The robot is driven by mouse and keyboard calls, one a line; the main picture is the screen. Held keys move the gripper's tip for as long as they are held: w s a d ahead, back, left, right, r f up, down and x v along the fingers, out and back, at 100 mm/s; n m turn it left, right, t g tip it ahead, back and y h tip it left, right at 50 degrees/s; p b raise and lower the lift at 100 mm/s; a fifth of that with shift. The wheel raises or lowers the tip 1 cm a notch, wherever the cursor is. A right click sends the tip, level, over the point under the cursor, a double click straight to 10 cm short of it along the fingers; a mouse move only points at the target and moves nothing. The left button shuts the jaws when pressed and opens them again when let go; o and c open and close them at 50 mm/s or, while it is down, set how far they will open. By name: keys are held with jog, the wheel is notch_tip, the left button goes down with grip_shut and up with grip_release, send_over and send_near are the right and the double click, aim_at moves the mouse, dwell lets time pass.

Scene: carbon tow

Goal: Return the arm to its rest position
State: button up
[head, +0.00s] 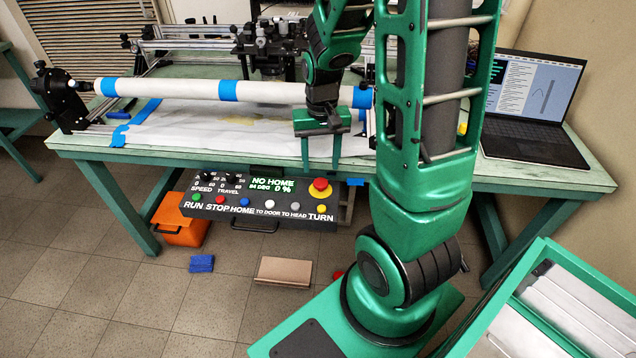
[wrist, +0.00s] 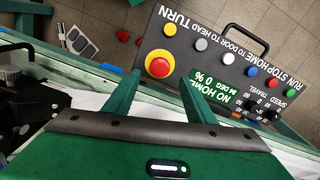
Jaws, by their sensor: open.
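My gripper (head: 321,148) hangs over the front edge of the green workbench (head: 480,180) in the head view, fingers pointing down. It is open and empty, its two fingers apart in the wrist view (wrist: 156,93). My green arm rises from its base in the right half of the head view. Below and in front of the gripper is the control panel (head: 262,208), with a display reading "NO HOME", "84 DEG" and "0 %". The fingertips overlap the panel's edge in the wrist view, and I cannot tell the gap. The panel's red stop button (head: 320,188) shows on a yellow ring.
A long white tube (head: 180,89) with blue tape runs along the bench behind the gripper. A laptop (head: 532,100) stands on the right. An orange case (head: 180,222), a blue block (head: 202,263) and a tan box (head: 284,271) are on the floor.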

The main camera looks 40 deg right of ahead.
jog(key=shift+r, duration=0.3)
dwell(0.4)
jog(key=shift+s+r, duration=0.15)
jog(key=shift+r, duration=0.05)
jog(key=s+r, duration=0.5)
jog(key=s, duration=0.4)
jog(key=s+r, duration=0.6)
jog(key=s, duration=0.3)
jog(key=shift+a+r, duration=0.25)
